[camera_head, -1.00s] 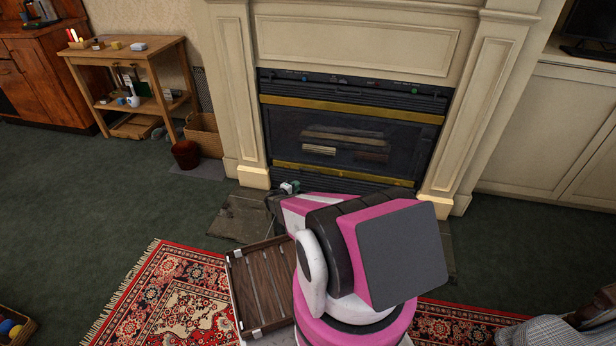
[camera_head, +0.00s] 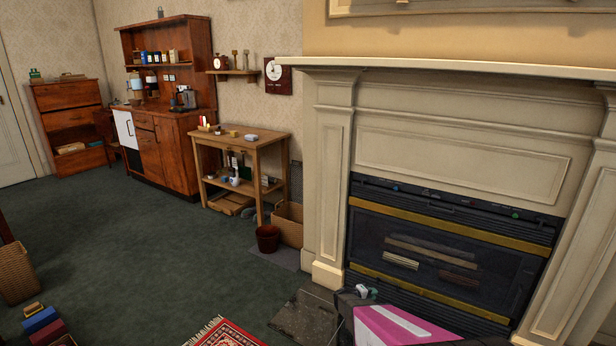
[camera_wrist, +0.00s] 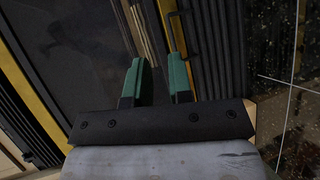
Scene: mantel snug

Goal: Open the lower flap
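The lower flap (camera_head: 402,295) is a black louvred panel under the fireplace's lower gold strip. In the head view my arm partly covers it. In the wrist view, which is turned sideways, the flap (camera_wrist: 222,50) runs down the right of centre, with a dark bar handle (camera_wrist: 190,36) near its gold-strip edge. My gripper (camera_wrist: 158,62) has two green fingers standing apart with nothing seen between them. They appear in front of the glass and the gold strip, left of the handle. I cannot tell whether they touch anything. In the head view my gripper (camera_head: 364,291) is small at the bottom.
The glass front (camera_head: 440,255) is above the flap, with an upper louvred panel (camera_head: 460,207) over it. The stone hearth (camera_head: 305,318) lies in front. A basket (camera_head: 288,222) and a dark red pot (camera_head: 268,238) stand left of the fireplace. The green carpet (camera_head: 150,260) at left is mostly clear.

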